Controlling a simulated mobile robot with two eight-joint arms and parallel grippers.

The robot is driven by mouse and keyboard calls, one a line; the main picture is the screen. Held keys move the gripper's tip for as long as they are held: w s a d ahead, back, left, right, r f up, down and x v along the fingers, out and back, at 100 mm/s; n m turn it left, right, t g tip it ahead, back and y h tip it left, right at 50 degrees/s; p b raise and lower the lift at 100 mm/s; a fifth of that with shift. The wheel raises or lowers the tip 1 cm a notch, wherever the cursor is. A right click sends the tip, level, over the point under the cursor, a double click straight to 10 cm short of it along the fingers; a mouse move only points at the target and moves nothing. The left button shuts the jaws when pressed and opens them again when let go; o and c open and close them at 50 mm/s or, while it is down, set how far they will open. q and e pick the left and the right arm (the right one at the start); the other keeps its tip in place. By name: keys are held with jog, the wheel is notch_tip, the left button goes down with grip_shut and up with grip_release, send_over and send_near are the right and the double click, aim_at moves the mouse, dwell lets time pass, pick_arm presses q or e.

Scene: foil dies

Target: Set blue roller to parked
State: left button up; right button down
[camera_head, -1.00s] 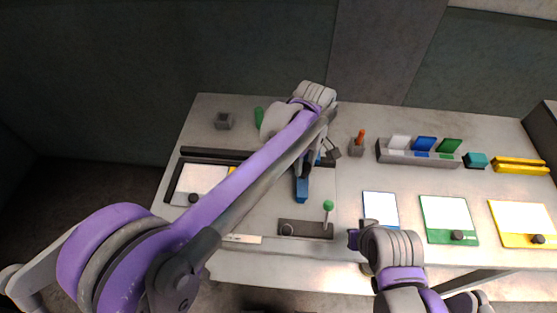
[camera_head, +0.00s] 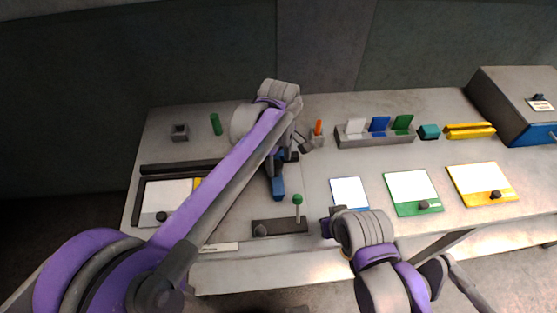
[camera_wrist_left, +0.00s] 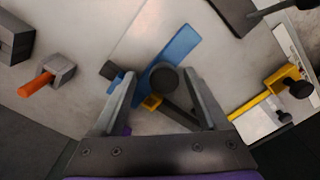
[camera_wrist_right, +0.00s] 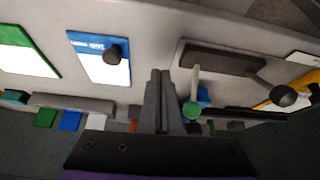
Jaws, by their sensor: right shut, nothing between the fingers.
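The blue roller (camera_head: 278,188) appears as a long blue piece on the left part of the table, partly hidden by my left gripper in the head view. In the left wrist view the blue piece (camera_wrist_left: 180,48) lies slanted, with a round dark knob (camera_wrist_left: 164,78) near it and a small yellow part below. My left gripper (camera_head: 280,160) is above its far end. Its fingers (camera_wrist_left: 162,95) are apart, with the knob between them in the picture; contact cannot be told. My right gripper (camera_head: 331,224) is shut and empty near the front of the table, by the blue-edged card.
A dark base with a green-knobbed lever (camera_head: 297,200) stands just in front of the blue piece. White boards with blue (camera_head: 349,191), green (camera_head: 412,190) and yellow (camera_head: 482,184) edges lie to the right. Behind are a grey card rack (camera_head: 375,141) and an orange peg (camera_head: 318,127).

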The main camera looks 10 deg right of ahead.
pick_arm(q)
jog(key=shift+a+r, duration=0.1)
notch_tip(320, 180, up, 11)
jog(key=shift+f+p, duration=0.2)
jog(key=shift+p, duration=0.1)
dwell(0.5)
jog(key=s+a+f+m+t, duration=0.1)
jog(key=s+a+f+m, duration=0.15)
jog(key=a, duration=0.55)
jog(key=s+a+f+m+t, duration=0.15)
jog(key=s+a, duration=0.25)
jog(key=a, duration=0.5)
jog(key=s+a+f+m+t, duration=0.3)
jog(key=s+a+f+m, duration=0.1)
jog(key=s+a+f, duration=0.4)
jog(key=s+a, duration=0.1)
jog(key=s, duration=0.1)
jog(key=shift+s+a+f, duration=0.25)
jog(key=shift+s+f, duration=0.1)
jog(key=shift+f, duration=0.05)
